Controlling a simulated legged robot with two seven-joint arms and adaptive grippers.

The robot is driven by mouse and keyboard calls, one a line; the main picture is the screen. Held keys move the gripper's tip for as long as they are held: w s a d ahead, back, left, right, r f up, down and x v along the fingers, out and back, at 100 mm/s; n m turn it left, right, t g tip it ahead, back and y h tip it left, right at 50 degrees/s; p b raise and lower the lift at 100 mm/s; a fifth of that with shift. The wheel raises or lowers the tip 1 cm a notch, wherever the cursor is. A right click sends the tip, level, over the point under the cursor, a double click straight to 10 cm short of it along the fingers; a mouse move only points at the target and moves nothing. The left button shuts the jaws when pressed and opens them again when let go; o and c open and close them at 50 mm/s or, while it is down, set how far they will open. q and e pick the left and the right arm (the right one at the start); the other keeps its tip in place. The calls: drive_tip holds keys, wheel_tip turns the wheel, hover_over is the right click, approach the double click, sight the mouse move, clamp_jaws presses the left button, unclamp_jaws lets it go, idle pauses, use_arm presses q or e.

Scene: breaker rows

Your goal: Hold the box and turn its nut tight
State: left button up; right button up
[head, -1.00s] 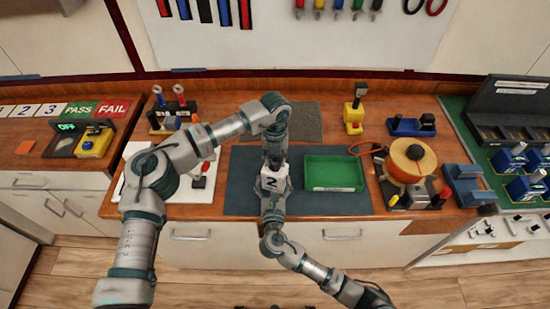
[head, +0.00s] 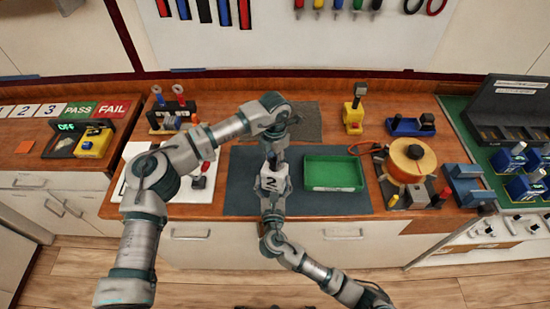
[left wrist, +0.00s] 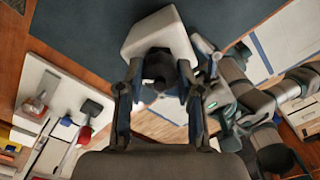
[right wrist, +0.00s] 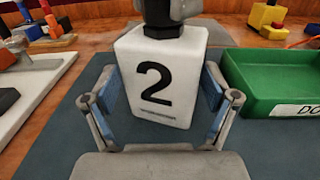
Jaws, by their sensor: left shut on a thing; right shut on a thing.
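The white box (head: 272,183), marked with a black 2, is above the dark mat in front of me. My right gripper (right wrist: 160,90) is shut on the box, with a finger on each side of it in the right wrist view. A dark nut (right wrist: 163,30) is on top of the box. My left gripper (left wrist: 160,72) comes from above and is shut on the nut, its fingers on both sides of it in the left wrist view. The fingertips are partly hidden by the arms in the head view.
A green tray (head: 334,186) lies just right of the box on the dark mat (head: 240,192). A white board with switches (head: 125,180) is on the left. An orange round device (head: 413,160) stands right of the tray. The mat's front part is clear.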

sight(274, 159)
use_arm(q)
drive_tip(key=shift+a+m, duration=0.15)
drive_tip(key=shift+m, duration=0.45)
drive_tip(key=shift+w, duration=0.1)
drive_tip(key=o, duration=1.2)
drive_tip(key=shift+r, duration=0.2)
wheel_tip(274, 159, up, 12)
drive_tip(key=shift+f, duration=0.25)
